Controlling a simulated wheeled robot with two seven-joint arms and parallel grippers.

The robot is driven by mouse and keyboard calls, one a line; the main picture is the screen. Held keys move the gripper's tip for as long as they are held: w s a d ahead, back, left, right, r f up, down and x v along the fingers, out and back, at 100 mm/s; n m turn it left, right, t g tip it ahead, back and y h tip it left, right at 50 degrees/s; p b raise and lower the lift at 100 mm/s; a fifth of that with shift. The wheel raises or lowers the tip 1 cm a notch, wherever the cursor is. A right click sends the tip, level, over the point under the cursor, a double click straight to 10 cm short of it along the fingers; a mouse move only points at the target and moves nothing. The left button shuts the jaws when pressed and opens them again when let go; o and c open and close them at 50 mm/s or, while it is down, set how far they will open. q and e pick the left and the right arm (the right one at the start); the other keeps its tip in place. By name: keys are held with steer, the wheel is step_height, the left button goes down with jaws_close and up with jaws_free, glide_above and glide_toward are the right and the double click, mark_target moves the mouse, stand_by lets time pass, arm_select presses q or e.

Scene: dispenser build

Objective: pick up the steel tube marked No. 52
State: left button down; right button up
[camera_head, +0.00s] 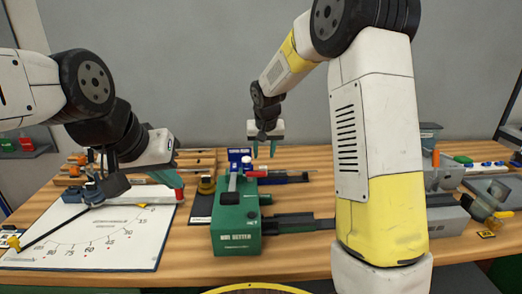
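I cannot pick out a steel tube marked No. 52; the small tags are too small to read at this size. My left gripper (168,181) hangs over the right part of the white angle board, seen from the side, and I cannot tell whether its fingers are apart. My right gripper (265,149) points down behind the green machine (236,225), near the blue block (239,156). Its two fingers are apart with nothing visible between them. My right arm hides a large part of the bench's right side.
The white board (110,246) with a degree scale and a dark pivoting arm lies at the left. Wooden racks (198,164) stand behind it. Grey and yellow fixtures (487,207) crowd the right. The wooden bench (190,265) is bare at the front, left of the green machine.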

mark_target(263, 167)
steer(key=shift+x, duration=3.9)
jaws_close()
